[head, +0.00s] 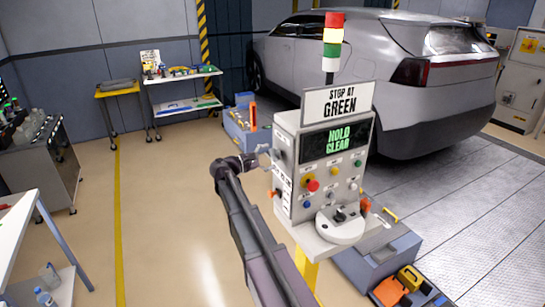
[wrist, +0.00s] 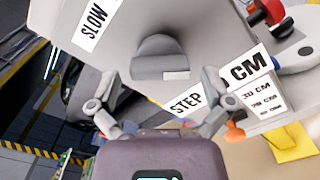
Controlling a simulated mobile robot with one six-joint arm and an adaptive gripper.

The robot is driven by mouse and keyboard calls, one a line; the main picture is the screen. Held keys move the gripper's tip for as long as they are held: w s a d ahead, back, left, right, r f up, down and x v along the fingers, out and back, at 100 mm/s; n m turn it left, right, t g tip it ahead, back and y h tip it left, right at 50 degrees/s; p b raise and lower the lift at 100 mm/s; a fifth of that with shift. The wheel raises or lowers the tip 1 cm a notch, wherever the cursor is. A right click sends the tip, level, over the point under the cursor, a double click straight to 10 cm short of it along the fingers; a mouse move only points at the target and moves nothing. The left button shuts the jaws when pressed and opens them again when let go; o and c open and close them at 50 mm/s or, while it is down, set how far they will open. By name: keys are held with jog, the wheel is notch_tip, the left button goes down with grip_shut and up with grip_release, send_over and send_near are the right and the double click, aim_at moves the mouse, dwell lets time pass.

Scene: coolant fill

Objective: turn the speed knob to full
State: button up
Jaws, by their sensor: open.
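A grey round knob with a flat raised grip (wrist: 160,62) sits on the pale side face of the control box, near a SLOW label (wrist: 93,25) and a STEP label (wrist: 187,99). My gripper (wrist: 160,80) is open, its two grey fingers on either side of the knob's near edge in the wrist view. I cannot tell whether either finger touches it. In the head view my gripper (head: 262,160) is at the left side of the control box (head: 322,205). The knob is too small there to make out clearly.
The box front has a screen reading HOLD CLEAR (head: 338,139), a red button (head: 313,186) and several smaller buttons. A STOP AT GREEN sign (head: 339,103) and a light tower (head: 332,45) stand on top. A grey car (head: 430,110) is behind.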

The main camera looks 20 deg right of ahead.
jog(key=shift+d, duration=0.5)
jog(key=shift+c, duration=0.2)
jog(key=c, duration=1)
